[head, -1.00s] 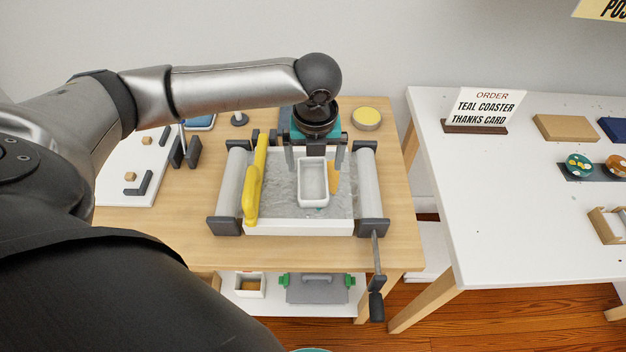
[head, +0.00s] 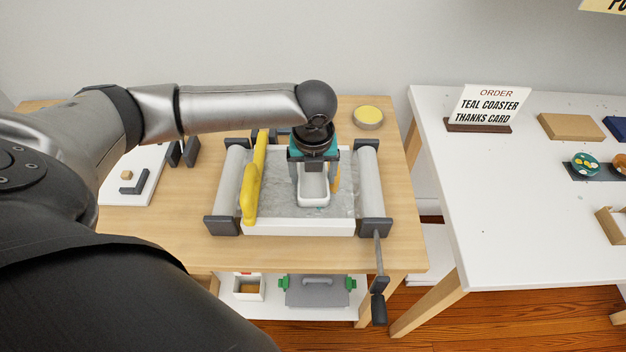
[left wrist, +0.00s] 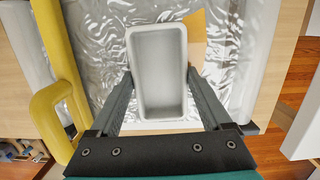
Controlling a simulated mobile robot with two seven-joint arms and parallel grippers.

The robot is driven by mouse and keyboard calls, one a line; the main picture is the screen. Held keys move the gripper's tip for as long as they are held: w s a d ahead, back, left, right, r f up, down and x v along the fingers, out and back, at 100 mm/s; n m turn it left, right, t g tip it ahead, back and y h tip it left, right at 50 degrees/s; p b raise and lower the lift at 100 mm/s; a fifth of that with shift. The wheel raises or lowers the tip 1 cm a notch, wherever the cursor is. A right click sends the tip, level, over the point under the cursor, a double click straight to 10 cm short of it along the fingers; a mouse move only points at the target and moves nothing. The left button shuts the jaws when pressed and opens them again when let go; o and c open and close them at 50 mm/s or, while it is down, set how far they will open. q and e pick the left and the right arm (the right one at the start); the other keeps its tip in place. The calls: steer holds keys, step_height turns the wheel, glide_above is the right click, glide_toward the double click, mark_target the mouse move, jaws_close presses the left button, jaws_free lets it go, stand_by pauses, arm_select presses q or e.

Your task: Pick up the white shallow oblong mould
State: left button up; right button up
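The white shallow oblong mould (head: 313,198) lies open side up on the crinkled silvery sheet (head: 281,195) of the roller bed. It also shows in the left wrist view (left wrist: 158,68), with an empty grey-white inside. My left gripper (head: 315,178) is pointing down over the mould's far part. Its two fingers stand one on each side of the mould, close to its long walls. In the left wrist view the left gripper (left wrist: 160,80) is open around the mould; contact with the walls cannot be told. My right gripper is not in view.
A yellow handled tool (head: 255,185) stands left of the mould. An orange-yellow piece (left wrist: 196,38) lies close on its right. Grey rollers flank the bed, with a crank (head: 378,285) at front right. A round yellow-topped tin (head: 368,117) stands behind; a white table is at right.

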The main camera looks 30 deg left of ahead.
arm_select(q)
steer(key=c, duration=0.9)
steer(key=shift+r, duration=0.15)
